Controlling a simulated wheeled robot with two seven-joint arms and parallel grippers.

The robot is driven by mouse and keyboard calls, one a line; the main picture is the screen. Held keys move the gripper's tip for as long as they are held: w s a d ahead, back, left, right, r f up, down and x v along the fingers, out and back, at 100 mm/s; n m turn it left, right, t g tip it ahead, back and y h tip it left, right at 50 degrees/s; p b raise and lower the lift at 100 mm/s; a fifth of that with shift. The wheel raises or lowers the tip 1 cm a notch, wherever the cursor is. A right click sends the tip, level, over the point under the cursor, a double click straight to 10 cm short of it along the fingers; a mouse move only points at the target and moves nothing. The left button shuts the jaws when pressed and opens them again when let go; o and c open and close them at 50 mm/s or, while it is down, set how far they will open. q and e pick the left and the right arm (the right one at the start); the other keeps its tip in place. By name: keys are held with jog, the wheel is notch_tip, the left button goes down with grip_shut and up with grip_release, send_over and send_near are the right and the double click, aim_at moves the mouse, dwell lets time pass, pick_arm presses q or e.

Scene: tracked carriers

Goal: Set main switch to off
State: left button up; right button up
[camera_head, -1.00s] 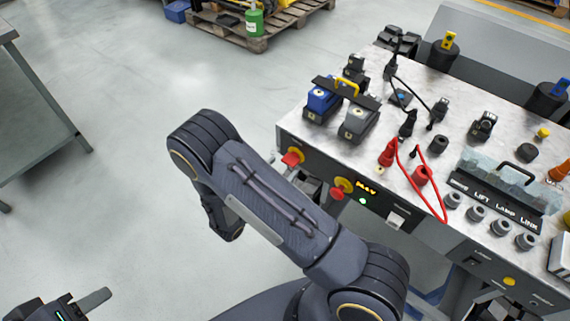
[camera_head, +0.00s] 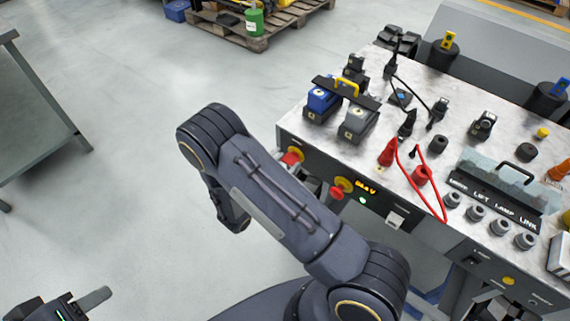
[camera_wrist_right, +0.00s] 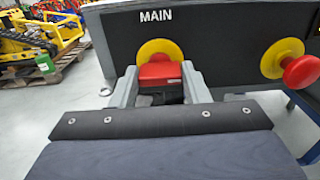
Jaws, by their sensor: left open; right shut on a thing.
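The main switch (camera_head: 292,157) is a red handle on a round yellow plate, on the panel's front face near its left end. In the right wrist view the red handle (camera_wrist_right: 160,73) sits under the white label MAIN. My right gripper (camera_wrist_right: 160,80) has one grey finger on each side of the handle and is shut on it. In the head view my right arm hides most of this gripper. Whether the switch is on or off cannot be told. My left gripper (camera_head: 92,303) is at the lower left, open, empty and partly out of frame.
A red mushroom button (camera_wrist_right: 302,71) on a yellow plate sits right of the switch. The lit display (camera_head: 366,187) is beyond it. Blue (camera_head: 322,99) and grey (camera_head: 357,122) blocks, plugs and a red cable (camera_head: 432,202) stand on the bench top.

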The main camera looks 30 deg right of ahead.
jog(key=n, duration=0.4)
jog(key=shift+n+p, duration=0.3)
jog(key=shift+p, duration=0.05)
jog(key=n+p, duration=0.1)
jog(key=n, duration=0.3)
jog(key=shift+w+a+n, duration=0.1)
jog(key=shift+n, duration=0.2)
jog(key=n+p, duration=0.1)
jog(key=n, duration=0.3)
jog(key=shift+f+n+p, duration=0.2)
jog(key=shift+n+p, duration=0.15)
jog(key=shift+n, duration=1.85)
jog(key=o, duration=1)
